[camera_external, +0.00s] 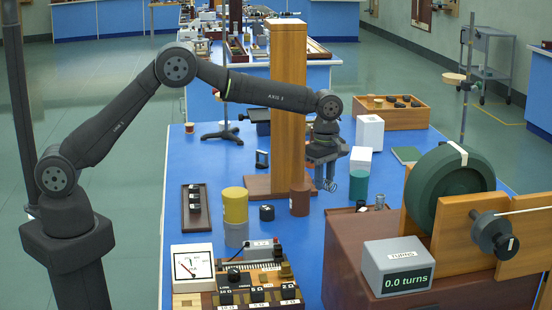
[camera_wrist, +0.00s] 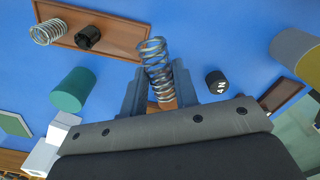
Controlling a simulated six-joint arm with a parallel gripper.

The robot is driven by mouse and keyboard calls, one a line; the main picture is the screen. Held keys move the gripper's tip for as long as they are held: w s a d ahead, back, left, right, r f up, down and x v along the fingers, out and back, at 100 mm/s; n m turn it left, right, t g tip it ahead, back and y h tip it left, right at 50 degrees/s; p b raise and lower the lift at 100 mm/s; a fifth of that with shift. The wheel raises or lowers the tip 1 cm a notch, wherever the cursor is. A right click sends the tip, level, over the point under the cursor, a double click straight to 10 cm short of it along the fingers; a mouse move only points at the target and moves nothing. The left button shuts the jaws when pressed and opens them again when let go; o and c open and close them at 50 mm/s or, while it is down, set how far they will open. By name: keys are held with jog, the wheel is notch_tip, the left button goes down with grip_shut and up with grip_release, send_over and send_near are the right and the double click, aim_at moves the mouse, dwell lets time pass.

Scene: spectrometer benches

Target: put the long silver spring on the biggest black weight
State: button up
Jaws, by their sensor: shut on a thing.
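My gripper (camera_external: 325,172) is shut on a silver coil spring (camera_external: 327,185), which hangs below it above the blue bench. The wrist view shows this spring (camera_wrist: 155,62) sticking out past the fingers. A black weight (camera_external: 267,212) stands alone on the bench, left of my gripper and apart from it. It also shows in the wrist view (camera_wrist: 216,82), with a white marking ending in N. Several black weights (camera_external: 194,200) stand on a dark tray farther left and look a little smaller.
A red-brown cylinder (camera_external: 300,201), a teal cylinder (camera_external: 359,185) and a yellow cylinder (camera_external: 235,206) stand near my gripper. A wooden post (camera_external: 288,95) rises behind. A brown tray (camera_wrist: 112,38) holds another spring (camera_wrist: 47,32) and a black item. Bench space around the lone weight is narrow.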

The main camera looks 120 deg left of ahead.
send_over(329, 206)
notch_tip(329, 206, down, 7)
jog(key=shift+d, duration=0.1)
notch_tip(329, 206, down, 2)
jog(key=shift+f, duration=0.8)
jog(key=shift+f, duration=0.15)
jog(key=o, duration=1)
jog(key=shift+o, duration=0.2)
notch_tip(329, 206, up, 16)
jog(key=shift+s, duration=0.15)
jog(key=shift+o, duration=1.4)
jog(key=shift+r, duration=0.65)
